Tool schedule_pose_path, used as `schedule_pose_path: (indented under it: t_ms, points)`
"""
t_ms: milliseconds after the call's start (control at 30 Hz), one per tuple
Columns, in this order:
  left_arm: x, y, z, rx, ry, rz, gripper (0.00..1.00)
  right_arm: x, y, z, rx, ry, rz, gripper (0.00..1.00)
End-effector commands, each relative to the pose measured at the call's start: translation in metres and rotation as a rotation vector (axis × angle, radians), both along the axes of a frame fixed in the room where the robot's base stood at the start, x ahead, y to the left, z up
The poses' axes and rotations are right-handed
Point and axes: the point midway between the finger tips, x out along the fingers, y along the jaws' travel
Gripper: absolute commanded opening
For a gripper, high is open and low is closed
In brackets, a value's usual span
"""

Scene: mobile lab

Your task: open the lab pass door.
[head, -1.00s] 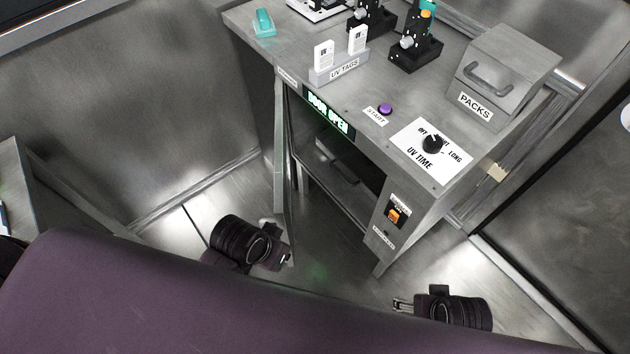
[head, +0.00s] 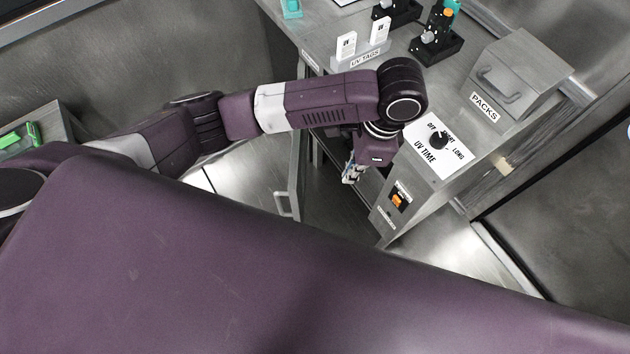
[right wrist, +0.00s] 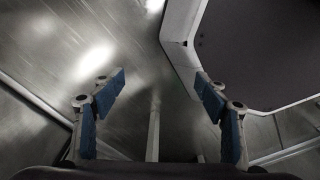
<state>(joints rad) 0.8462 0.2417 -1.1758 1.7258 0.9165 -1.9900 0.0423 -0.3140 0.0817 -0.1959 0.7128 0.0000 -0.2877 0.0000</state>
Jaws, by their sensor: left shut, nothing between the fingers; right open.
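The grey cabinet's door (head: 298,185) stands swung out on the left side of its front, seen nearly edge-on, with a pale handle (head: 283,206). I take this to be the lab pass door. The cabinet (head: 388,215) has a dark open front, partly hidden by my left arm. My left gripper (head: 351,176) is shut and empty, pointing down in front of the opening, to the right of the door. I cannot tell how deep it is. My right gripper (right wrist: 158,92) shows in the right wrist view, open with nothing between its blue pads.
On the cabinet top are UV tags (head: 346,46), a UV time dial (head: 438,140) and a PACKS box (head: 515,75). An orange switch (head: 397,201) is on the front. A side counter (head: 55,118) holds a green item (head: 20,140). Floor shows left of the door.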

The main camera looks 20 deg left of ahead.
Motion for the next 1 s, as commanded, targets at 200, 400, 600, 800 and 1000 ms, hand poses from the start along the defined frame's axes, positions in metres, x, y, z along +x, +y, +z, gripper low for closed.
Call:
schedule_pose_path:
  t_ms: [200,400,600,800,1000]
  points:
    - [0.011,0.017,0.005,0.073,0.004,-0.006,0.00,-0.021,-0.004,-0.009,-0.001,0.010,0.003,0.67]
    - [0.008,0.024,-0.021,0.074,0.007,-0.006,0.00,-0.021,-0.004,-0.014,-0.001,0.010,0.003,0.67]
    - [0.005,0.034,-0.061,0.075,0.007,-0.005,0.00,-0.021,-0.004,-0.009,-0.002,0.011,0.003,0.67]
    - [0.001,0.050,-0.087,0.075,0.002,-0.006,0.00,-0.021,-0.004,-0.001,-0.002,0.011,0.003,0.67]
    - [-0.008,0.072,-0.088,0.071,0.002,-0.008,0.00,-0.021,-0.004,0.005,-0.002,0.011,0.003,0.67]
